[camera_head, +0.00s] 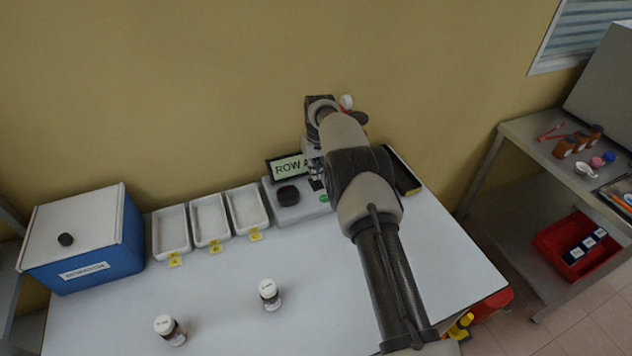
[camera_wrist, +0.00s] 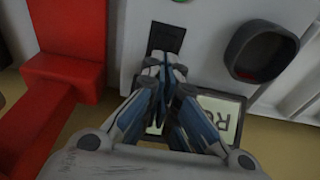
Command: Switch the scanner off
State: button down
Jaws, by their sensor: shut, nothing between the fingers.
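The scanner (camera_head: 293,212) is a light grey box at the back of the white table, with a display reading "ROW A" (camera_head: 289,167), a dark round cup (camera_head: 287,195) and a green button (camera_head: 325,197). In the wrist view its pale top (camera_wrist: 207,38) carries a dark rectangular switch (camera_wrist: 166,37); the cup (camera_wrist: 262,52) lies to the right. My gripper (camera_wrist: 165,64) is shut and empty, its fingertips at the switch's near edge; I cannot tell whether they touch it. The arm hides the scanner's right part in the head view. The display is partly behind the fingers in the wrist view.
Three white trays (camera_head: 209,220) with yellow tags stand left of the scanner, then a blue box (camera_head: 84,239). A red object (camera_wrist: 66,62) is close left of my fingers in the wrist view.

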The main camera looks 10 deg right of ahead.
jog(key=shift+f+b, duration=0.75)
jog(key=shift+f, duration=0.35)
dwell(0.4)
jog(key=shift+r, duration=0.15)
jog(key=shift+r+p, duration=1.8)
jog(key=shift+r, duration=1.6)
